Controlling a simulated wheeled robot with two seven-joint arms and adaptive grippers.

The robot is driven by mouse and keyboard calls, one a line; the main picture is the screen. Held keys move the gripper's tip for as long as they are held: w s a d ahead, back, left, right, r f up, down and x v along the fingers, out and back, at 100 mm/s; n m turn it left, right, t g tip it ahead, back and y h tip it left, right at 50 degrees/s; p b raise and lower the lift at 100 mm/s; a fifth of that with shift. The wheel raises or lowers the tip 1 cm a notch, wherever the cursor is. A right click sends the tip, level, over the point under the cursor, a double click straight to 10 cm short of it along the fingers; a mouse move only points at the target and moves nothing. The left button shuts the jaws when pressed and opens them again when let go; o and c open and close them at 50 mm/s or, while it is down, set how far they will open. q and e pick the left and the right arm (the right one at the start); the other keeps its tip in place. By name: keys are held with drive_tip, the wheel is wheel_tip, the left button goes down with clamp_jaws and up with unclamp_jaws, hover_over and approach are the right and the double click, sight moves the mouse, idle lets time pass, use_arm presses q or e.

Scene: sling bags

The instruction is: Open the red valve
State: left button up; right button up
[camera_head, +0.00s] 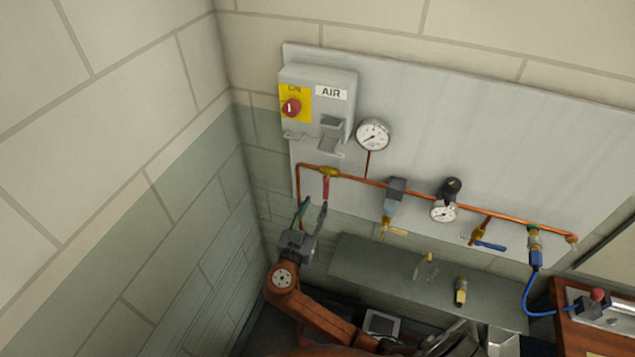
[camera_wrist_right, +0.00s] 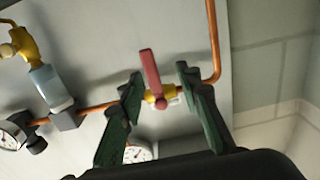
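The red valve has a red lever handle (camera_head: 326,188) on a brass body (camera_head: 329,171) in the copper pipe, near the pipe's left bend. The lever hangs down, across the pipe's run. In the right wrist view, the red lever (camera_wrist_right: 150,72) and brass body (camera_wrist_right: 160,97) appear between the fingers. My right gripper (camera_head: 315,204) is open, its green fingertips just below the lever's lower end; it also shows in the wrist view (camera_wrist_right: 160,76). I cannot tell whether a finger touches the lever. My left gripper is not in view.
A grey AIR switch box (camera_head: 318,100) and a pressure gauge (camera_head: 374,135) are above the valve. A regulator (camera_head: 445,208), a blue-handled valve (camera_head: 488,244) and a blue hose (camera_head: 527,295) are farther right. A grey shelf (camera_head: 380,275) juts out below; a block wall is at left.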

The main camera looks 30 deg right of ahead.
sight(325, 194)
drive_tip(key=d, duration=0.1)
drive_tip(key=d+r+p, duration=0.1)
drive_tip(key=d, duration=0.1)
drive_tip(key=shift+d+r, duration=0.15)
drive_tip(key=shift+d, duration=0.1)
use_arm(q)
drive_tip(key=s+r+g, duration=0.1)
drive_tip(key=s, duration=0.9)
use_arm(e)
drive_tip(key=w+d, duration=0.2)
drive_tip(key=shift+w+f, duration=0.35)
drive_tip(key=shift+f, duration=0.05)
drive_tip(key=shift+w+d, duration=0.2)
drive_tip(key=shift+d, duration=0.15)
drive_tip(key=shift+w+f, duration=0.15)
drive_tip(key=shift+w, duration=0.05)
drive_tip(key=shift+c, duration=0.5)
drive_tip(key=shift+s, duration=0.15)
drive_tip(key=c, duration=0.7)
clamp_jaws()
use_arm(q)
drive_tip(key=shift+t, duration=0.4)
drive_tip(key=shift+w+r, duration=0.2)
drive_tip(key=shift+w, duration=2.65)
